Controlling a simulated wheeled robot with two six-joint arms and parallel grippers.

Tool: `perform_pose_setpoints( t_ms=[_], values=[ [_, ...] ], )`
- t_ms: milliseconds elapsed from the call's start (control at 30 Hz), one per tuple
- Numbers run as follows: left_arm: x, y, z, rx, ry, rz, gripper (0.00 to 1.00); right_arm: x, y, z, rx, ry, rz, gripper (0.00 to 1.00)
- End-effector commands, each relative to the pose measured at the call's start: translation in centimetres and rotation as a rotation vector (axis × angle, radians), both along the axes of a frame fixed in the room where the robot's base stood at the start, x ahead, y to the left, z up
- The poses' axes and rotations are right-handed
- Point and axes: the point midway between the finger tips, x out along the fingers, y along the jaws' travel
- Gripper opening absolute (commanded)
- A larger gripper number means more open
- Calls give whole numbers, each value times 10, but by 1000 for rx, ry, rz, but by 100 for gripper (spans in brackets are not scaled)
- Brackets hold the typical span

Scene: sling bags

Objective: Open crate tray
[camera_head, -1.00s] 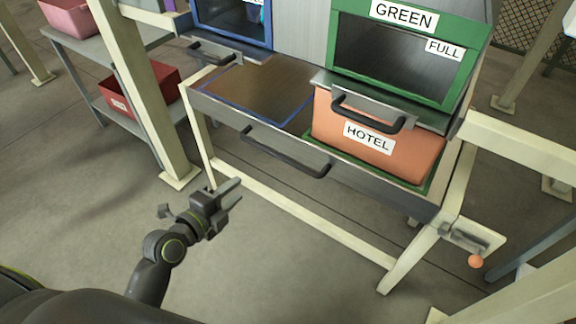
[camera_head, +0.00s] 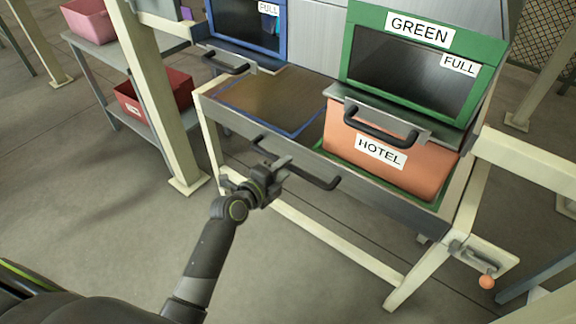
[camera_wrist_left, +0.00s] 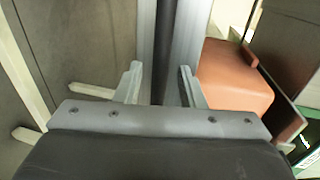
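The crate tray (camera_head: 395,203) is a wide grey shelf on a cream frame, with a long black bar handle (camera_head: 315,180) on its front face. An orange crate labelled HOTEL (camera_head: 420,170) sits on its right part, inside a green outline. A blue-outlined place (camera_head: 270,95) on its left part is empty. My left gripper (camera_head: 280,168) is at the handle's left half, in front of the tray. In the left wrist view its two fingers (camera_wrist_left: 160,85) are apart, with the dark handle bar (camera_wrist_left: 164,40) between them and gaps on both sides. My right gripper is not in view.
A green-framed bin door marked GREEN and FULL (camera_head: 420,35) stands above the crate, and a blue-framed one (camera_head: 247,45) is to the left. A red crate (camera_head: 150,95) and a pink crate (camera_head: 90,20) are on a left-hand rack. The floor in front is clear.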

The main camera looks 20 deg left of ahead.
Motion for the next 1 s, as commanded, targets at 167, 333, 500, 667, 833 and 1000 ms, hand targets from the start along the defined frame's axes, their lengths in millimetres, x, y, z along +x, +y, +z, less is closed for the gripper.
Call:
perform_pose_setpoints(
  t_ms=[167, 333, 500, 667, 833, 1000],
  values=[
    [17, -6, -4, -1, 0, 0, 36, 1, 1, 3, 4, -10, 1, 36],
    [22, -8, -5, 0, 1, 0, 36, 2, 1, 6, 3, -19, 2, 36],
    [22, -8, -5, 0, 0, 1, 36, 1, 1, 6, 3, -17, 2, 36],
    [22, -8, -5, 0, 0, 1, 23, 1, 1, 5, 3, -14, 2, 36],
    [22, -8, -5, 0, 0, 1, 0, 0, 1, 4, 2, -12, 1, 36],
    [22, -8, -5, 1, 1, 1, 0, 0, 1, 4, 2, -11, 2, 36]
  ],
)
